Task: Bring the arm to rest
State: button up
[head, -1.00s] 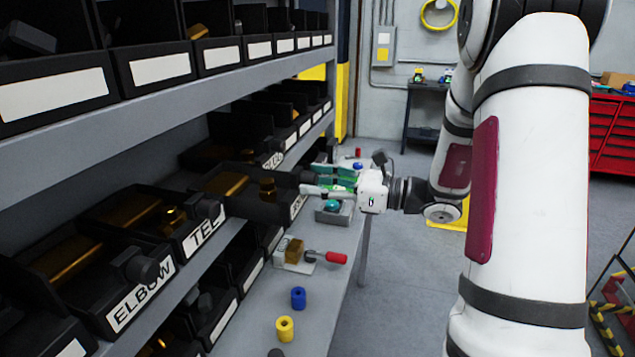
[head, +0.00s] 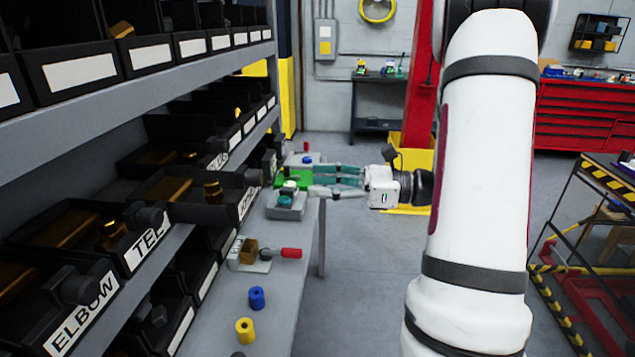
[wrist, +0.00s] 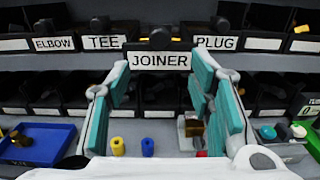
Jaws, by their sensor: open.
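My gripper (head: 313,183) is open and empty, with its teal-padded fingers apart. In the head view it is level, pointing left at the shelf, above and beyond the bench's right edge. In the wrist view, the JOINER bin (wrist: 158,61) shows between the open fingers (wrist: 160,82), in front of the fingertips and apart from them. This bin sticks out farther than the TEE (wrist: 103,42) and PLUG (wrist: 216,43) bins. It also shows in the head view (head: 205,212), with brass parts inside. My white arm fills the right middle of the head view.
The bench (head: 285,325) below holds a yellow cylinder (head: 245,331), a blue cylinder (head: 257,297), a red-handled tool (head: 290,253) and a grey tray (head: 286,205). A striped-edge cart (head: 620,200) stands right. Floor (head: 365,270) between bench and arm is clear.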

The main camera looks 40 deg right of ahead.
dwell(0.4)
jog(key=s+a+n+g+h, duration=0.2)
jog(key=s+a+n+g, duration=0.4)
jog(key=a, duration=0.3)
jog(key=s+a+n+g+h, duration=0.1)
jog(key=s+a+n+g, duration=0.35)
jog(key=a+n, duration=0.45)
jog(key=s+r+n+t+h, duration=0.3)
jog(key=n+h, duration=0.6)
jog(key=n, duration=0.3)
jog(key=shift+s+r+h, duration=0.4)
jog(key=shift+s+r, duration=0.05)
jog(key=shift+s, duration=0.65)
